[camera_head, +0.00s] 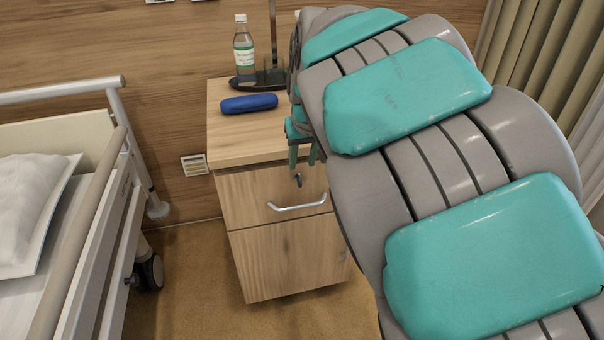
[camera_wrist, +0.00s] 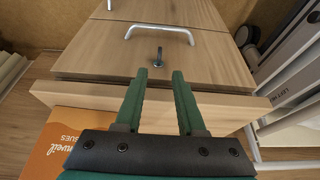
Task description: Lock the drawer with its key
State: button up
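The wooden bedside cabinet (camera_head: 240,146) stands against the wall, with its top drawer (camera_head: 247,197) looking closed in the head view. A small dark key (camera_head: 298,180) sits at the drawer front, above the silver handle (camera_head: 297,207). In the wrist view the key (camera_wrist: 159,53) shows just beyond my fingertips, roughly between them, with the handle (camera_wrist: 160,30) farther off. My gripper (camera_wrist: 164,72) is open and empty, its two green fingers apart. In the head view my gripper (camera_head: 303,160) points down just above the key. Whether the bolt is turned cannot be seen.
The cabinet top holds a blue case (camera_head: 249,104), a bottle (camera_head: 244,50) on a dark tray (camera_head: 270,78), and an orange tissue box (camera_wrist: 50,150). A railed bed (camera_head: 70,200) stands left. My arm hides the cabinet's right side. Floor is clear between bed and cabinet.

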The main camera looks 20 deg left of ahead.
aim_at(300, 178)
jog(key=x, duration=0.7)
jog(key=shift+f+p, duration=0.2)
jog(key=shift+p, duration=0.1)
jog(key=shift+c, duration=0.2)
grip_shut()
